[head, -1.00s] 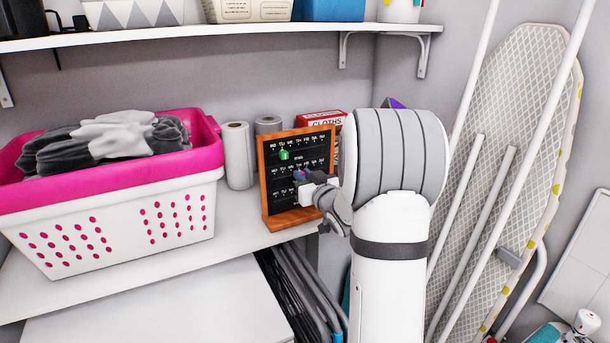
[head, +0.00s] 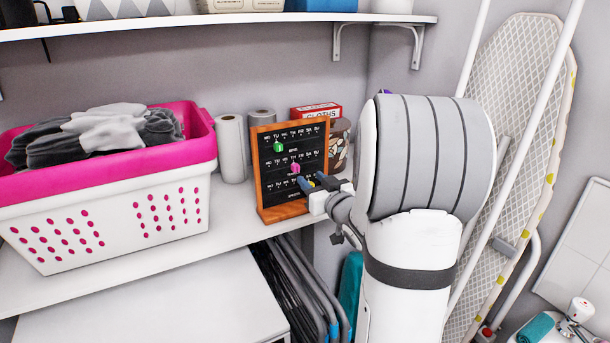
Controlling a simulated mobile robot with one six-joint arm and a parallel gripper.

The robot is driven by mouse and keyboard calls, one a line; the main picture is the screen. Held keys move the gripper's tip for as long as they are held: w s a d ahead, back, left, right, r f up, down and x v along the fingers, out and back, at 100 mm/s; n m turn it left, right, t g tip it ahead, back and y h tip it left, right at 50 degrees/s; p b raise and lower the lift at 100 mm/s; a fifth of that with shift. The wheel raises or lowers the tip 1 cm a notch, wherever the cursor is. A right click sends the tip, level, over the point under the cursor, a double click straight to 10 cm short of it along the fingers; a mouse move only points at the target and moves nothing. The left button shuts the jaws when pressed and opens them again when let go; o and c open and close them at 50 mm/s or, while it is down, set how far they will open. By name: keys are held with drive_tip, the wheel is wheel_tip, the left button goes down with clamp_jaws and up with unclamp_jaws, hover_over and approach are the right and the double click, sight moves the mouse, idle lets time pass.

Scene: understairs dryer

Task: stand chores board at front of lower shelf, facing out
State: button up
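The chores board (head: 283,156) is a black weekday panel in a wooden frame with a small foot. It stands upright on the lower shelf (head: 225,210), near its front edge, with its face towards the room and turned slightly. Green and pink pegs show on its face. My gripper (head: 316,182) is in front of the board's lower right part, with its blue-tipped fingers apart and a small yellow piece showing between them. Nothing shows as gripped. The fingers hide part of the bottom row, and I cannot tell if they touch the board.
A pink and white laundry basket (head: 110,212) fills the shelf's left. Paper rolls (head: 231,150), a cloths box (head: 316,111) and a brown patterned jar (head: 338,148) stand behind the board. Folded grey racks (head: 300,285) are below. An ironing board (head: 520,130) leans at right.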

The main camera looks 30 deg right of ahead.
drive_tip(key=s+a+f+g, duration=0.3)
drive_tip(key=s+a+g, duration=0.4)
drive_tip(key=s, duration=0.6)
drive_tip(key=s+a+f+g, duration=0.4)
drive_tip(key=s+a+g, duration=0.4)
drive_tip(key=s+a, duration=0.3)
drive_tip(key=s, duration=0.3)
drive_tip(key=shift+a+g+h, duration=0.3)
drive_tip(key=shift+a, duration=0.05)
drive_tip(key=shift+s+r+p, duration=0.1)
drive_tip(key=shift+r+p, duration=0.45)
drive_tip(key=shift+r, duration=0.15)
